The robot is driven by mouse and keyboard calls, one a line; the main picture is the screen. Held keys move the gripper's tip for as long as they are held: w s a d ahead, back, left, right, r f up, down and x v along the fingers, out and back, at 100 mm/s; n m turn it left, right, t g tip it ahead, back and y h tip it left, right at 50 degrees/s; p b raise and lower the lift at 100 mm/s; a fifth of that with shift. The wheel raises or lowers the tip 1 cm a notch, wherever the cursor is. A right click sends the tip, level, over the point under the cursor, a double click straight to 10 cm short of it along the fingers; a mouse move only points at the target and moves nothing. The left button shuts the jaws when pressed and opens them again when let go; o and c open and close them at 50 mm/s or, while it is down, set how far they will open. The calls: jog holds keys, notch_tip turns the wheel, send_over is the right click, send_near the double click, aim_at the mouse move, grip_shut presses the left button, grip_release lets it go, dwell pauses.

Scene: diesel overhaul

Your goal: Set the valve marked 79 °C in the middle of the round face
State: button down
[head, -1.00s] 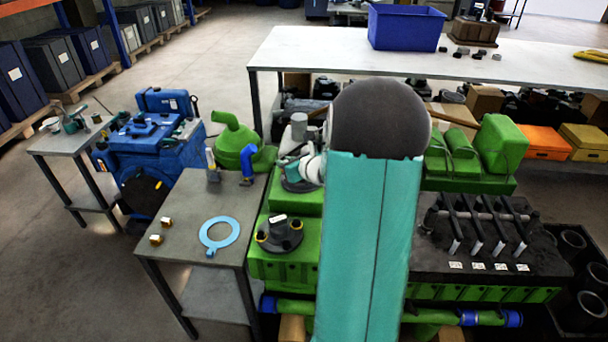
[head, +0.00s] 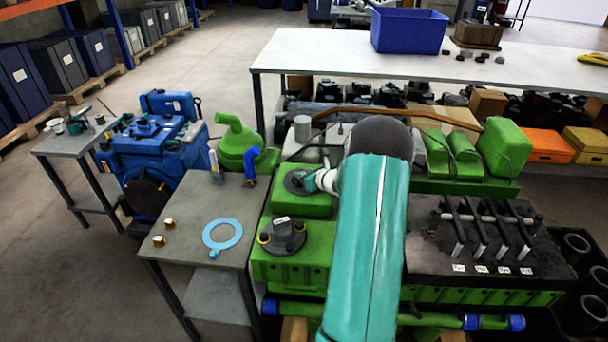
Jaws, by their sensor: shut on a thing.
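Two small brass valves (head: 164,232) lie on the left part of the grey side table; no marking on them is legible. A dark round face (head: 291,186) sits on top of the green block behind the dark cover. My gripper (head: 304,181) is at this round face, coming in from the right, low over its middle. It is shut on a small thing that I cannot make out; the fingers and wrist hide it. I cannot tell whether that thing touches the face.
A dark round cover (head: 283,240) with yellow-rimmed openings sits in front of my gripper. A black rack of levers (head: 480,235) stands to the right.

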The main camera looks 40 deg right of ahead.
jog(key=shift+f, duration=0.15)
jog(key=c, duration=1.4)
grip_release()
jog(key=shift+o, duration=0.2)
jog(key=shift+s+r, duration=0.25)
jog(key=shift+r, duration=0.05)
jog(key=v, duration=1.1)
jog(key=shift+s+a+r, duration=0.1)
jog(key=shift+s, duration=0.15)
